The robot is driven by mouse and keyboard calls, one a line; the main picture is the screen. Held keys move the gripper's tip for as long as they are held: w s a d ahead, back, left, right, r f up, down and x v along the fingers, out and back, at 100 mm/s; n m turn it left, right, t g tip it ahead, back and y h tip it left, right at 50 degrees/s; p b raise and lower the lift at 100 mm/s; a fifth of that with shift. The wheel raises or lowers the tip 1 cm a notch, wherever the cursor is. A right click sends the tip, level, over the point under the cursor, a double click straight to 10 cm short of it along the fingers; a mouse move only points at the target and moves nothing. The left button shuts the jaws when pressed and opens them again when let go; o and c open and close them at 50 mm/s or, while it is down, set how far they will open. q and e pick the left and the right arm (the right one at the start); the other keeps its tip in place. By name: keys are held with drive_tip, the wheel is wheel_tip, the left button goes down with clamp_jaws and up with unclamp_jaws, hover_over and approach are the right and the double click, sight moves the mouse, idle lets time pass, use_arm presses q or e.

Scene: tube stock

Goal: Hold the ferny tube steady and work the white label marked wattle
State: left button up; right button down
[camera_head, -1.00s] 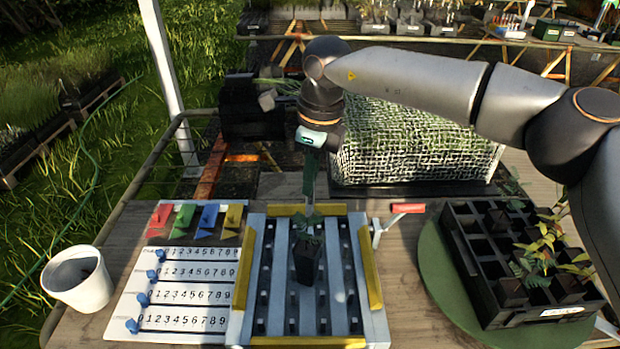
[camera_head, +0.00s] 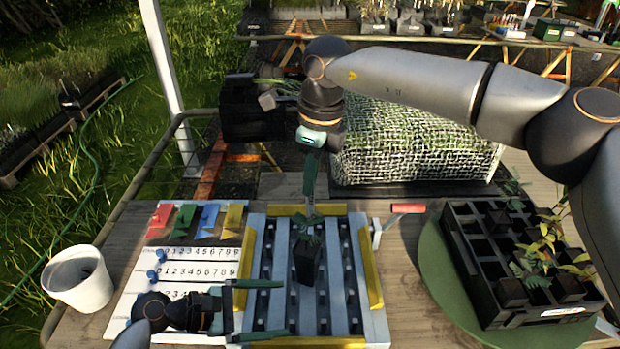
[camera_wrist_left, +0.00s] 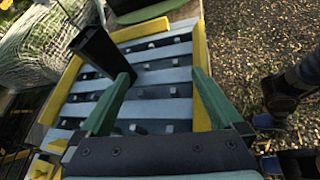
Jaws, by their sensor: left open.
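A black tube (camera_head: 306,265) with small ferny leaves at its top stands on the slatted grey rack. The tube also shows in the left wrist view (camera_wrist_left: 98,50). My left gripper (camera_head: 272,310) is low over the rack's left side, open and empty, its green fingers pointing right, left of and nearer than the tube. The left wrist view shows its spread fingers (camera_wrist_left: 160,98) with the tube beyond them. My right gripper (camera_head: 312,195) points down just above the leaves, seen edge-on, so its opening is hidden. I cannot make out a marked white label.
The rack (camera_head: 377,325) has yellow edge bars. A number board (camera_head: 205,254) with blue pegs and coloured tags lies left, beside a white pot (camera_head: 80,280). A black crate of seedlings (camera_head: 475,285) stands on a green round mat (camera_head: 435,270).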

sight(298, 274)
use_arm(q)
drive_tip(key=w+n+t, duration=0.1)
drive_tip(key=n, duration=0.1)
drive_tip(key=w+a+n+t, duration=0.1)
drive_tip(key=w+n+t, duration=0.1)
drive_tip(key=w+a+n+t, duration=0.1)
drive_tip(key=w+n, duration=0.1)
drive_tip(key=n, duration=0.1)
drive_tip(key=shift+f, duration=0.4)
drive_tip(key=shift+w+x, duration=0.2)
drive_tip(key=shift+x, duration=4.8)
drive_tip(key=shift+a+f, duration=0.15)
drive_tip(key=shift+a, duration=0.05)
drive_tip(key=shift+c, duration=0.2)
drive_tip(key=c, duration=0.9)
